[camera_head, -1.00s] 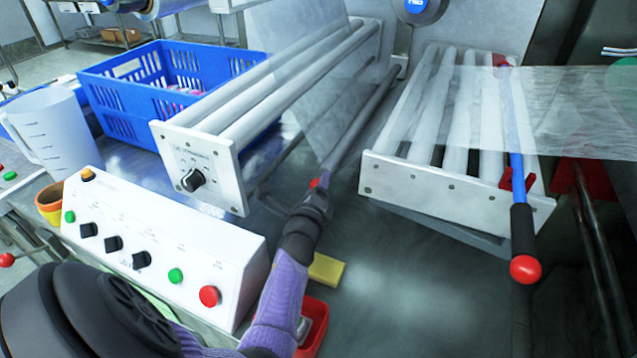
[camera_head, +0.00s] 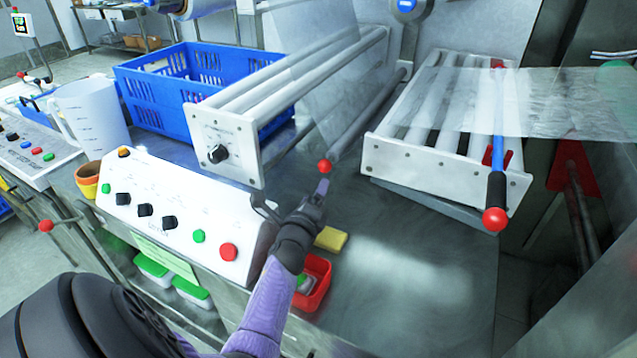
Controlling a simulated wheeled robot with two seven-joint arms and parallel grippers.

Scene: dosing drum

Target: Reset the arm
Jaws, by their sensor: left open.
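My left gripper (camera_head: 318,192) reaches in from the lower left on its purple arm, above the metal worktop. It is open, and nothing shows held in it. A red ball knob (camera_head: 324,166) appears just beyond its fingertips; whether they touch is unclear. Behind the knob, a grey bar (camera_head: 368,114) runs up and back between the two roller frames. A second lever (camera_head: 497,150), blue with a black grip and a red ball end, stands at the right roller frame (camera_head: 440,168), apart from my gripper. My right gripper is not in view.
A white control box (camera_head: 175,215) with knobs and buttons stands left of my forearm. A yellow sponge (camera_head: 331,239) and a red tray (camera_head: 315,284) lie close to my wrist. The left roller frame (camera_head: 224,150) and blue crate (camera_head: 155,95) stand behind. The worktop (camera_head: 420,270) at right is clear.

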